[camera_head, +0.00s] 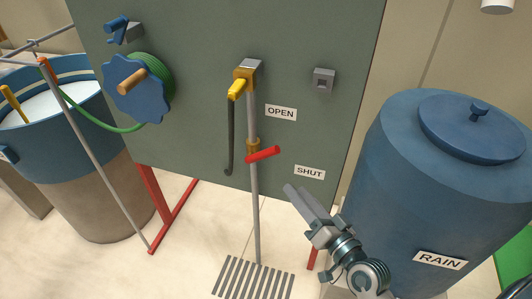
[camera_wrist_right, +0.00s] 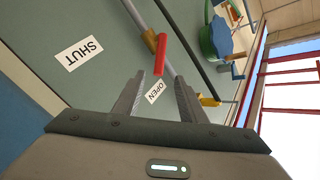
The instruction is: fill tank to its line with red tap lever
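The red tap lever (camera_head: 262,154) sits on a brass valve (camera_head: 253,146) on a grey vertical pipe and points right, slightly up. It lies between the OPEN label (camera_head: 281,112) and the SHUT label (camera_head: 310,172). In the right wrist view the red lever (camera_wrist_right: 161,54) is ahead of the fingertips, apart from them. My right gripper (camera_head: 298,194) is open and empty, below and right of the lever; its spread fingers also show in the wrist view (camera_wrist_right: 158,85). A blue tank (camera_head: 60,135) with whitish contents stands at left; I cannot make out its fill line. My left gripper is not in view.
A green panel (camera_head: 200,110) backs the pipe, with a yellow-handled tap (camera_head: 237,88) and a blue handwheel (camera_head: 125,100) with green hose. A blue RAIN barrel (camera_head: 430,190) stands close right of my arm. A floor grate (camera_head: 253,280) lies below the pipe.

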